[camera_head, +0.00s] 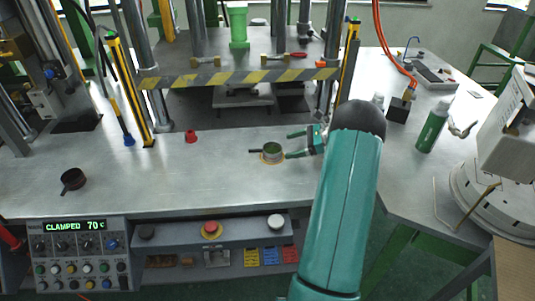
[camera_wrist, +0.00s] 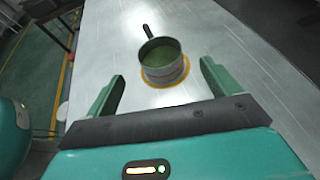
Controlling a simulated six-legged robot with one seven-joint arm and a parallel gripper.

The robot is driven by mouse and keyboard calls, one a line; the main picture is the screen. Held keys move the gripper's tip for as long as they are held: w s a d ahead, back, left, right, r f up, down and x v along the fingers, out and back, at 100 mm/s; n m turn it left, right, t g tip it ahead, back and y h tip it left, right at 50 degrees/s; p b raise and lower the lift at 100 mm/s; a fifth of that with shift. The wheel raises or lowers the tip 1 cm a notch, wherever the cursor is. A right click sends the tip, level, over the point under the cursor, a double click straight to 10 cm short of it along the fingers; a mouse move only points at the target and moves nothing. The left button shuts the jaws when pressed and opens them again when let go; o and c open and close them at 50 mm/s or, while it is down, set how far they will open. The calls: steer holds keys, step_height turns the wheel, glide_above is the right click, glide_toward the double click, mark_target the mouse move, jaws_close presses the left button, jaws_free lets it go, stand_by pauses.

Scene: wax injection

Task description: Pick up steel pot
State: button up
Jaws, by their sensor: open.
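The steel pot (camera_head: 272,149) stands upright on the metal bench, on an orange ring, with its dark handle pointing left in the head view. It holds something green. In the wrist view the pot (camera_wrist: 164,64) is ahead of my gripper, its handle pointing away to the upper left. My gripper (camera_head: 290,144) is open and close to the right of the pot in the head view. In the wrist view its two green fingers (camera_wrist: 162,80) are spread, with the pot near the gap between their tips. Nothing is between the fingers.
A dark round pan (camera_head: 73,180) sits at the bench's left. A striped press bar (camera_head: 240,78) spans the back. A green bottle (camera_head: 434,126) stands at right. The bench left of the pot is clear.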

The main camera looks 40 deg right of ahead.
mark_target(270, 149)
steer(key=x, duration=0.9)
steer(key=shift+r, duration=0.1)
steer(key=c, duration=1.3)
steer(key=shift+o, duration=0.2)
